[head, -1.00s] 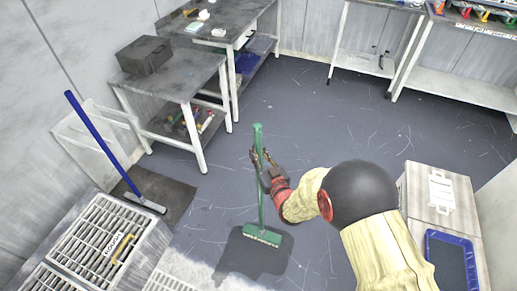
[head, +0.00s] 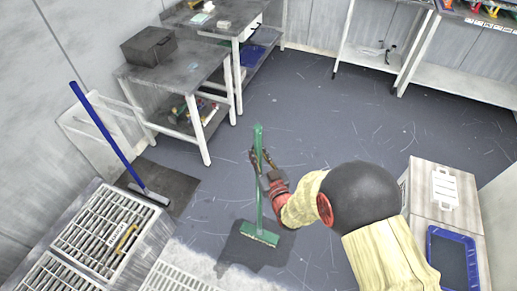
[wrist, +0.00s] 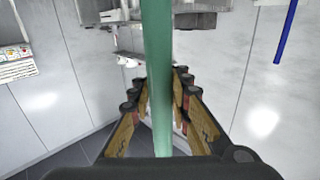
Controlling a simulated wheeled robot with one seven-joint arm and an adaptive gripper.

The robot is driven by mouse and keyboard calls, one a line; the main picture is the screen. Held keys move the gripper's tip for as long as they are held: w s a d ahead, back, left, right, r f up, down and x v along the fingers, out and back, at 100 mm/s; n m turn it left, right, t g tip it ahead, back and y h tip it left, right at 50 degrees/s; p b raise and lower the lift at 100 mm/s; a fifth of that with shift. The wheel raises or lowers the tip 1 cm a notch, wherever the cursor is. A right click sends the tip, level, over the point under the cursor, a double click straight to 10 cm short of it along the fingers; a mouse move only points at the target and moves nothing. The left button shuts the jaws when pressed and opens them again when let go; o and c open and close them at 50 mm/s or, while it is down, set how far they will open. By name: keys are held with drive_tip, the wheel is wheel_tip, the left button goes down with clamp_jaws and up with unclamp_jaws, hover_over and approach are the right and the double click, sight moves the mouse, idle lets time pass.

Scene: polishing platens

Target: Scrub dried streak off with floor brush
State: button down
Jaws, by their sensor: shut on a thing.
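A green floor brush (head: 259,205) stands almost upright in the middle of the head view. Its wide head (head: 260,235) rests on the floor at the edge of a dark patch (head: 245,252). My gripper (head: 264,170) is shut on the brush's handle partway up. In the wrist view the green handle (wrist: 158,70) runs between both fingers of my gripper (wrist: 160,95). I cannot tell a dried streak apart from the dark patch; the brush head covers part of it.
A blue-handled squeegee (head: 105,135) leans at the left on a dark mat (head: 165,185). Slatted grate units (head: 105,235) stand at lower left. Grey worktables (head: 180,65) stand behind. A cabinet with a blue tray (head: 452,258) is at right. The central floor is open.

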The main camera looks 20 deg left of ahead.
drive_tip(key=shift+s+a, duration=0.1)
drive_tip(key=shift+s, duration=0.9)
drive_tip(key=shift+s+a+f, duration=0.1)
drive_tip(key=shift+s, duration=1.7)
drive_tip(key=s, duration=0.3)
drive_tip(key=shift+s+a+r, duration=0.1)
drive_tip(key=shift+a+r, duration=0.05)
drive_tip(key=shift+r, duration=0.05)
drive_tip(key=shift+s, duration=0.15)
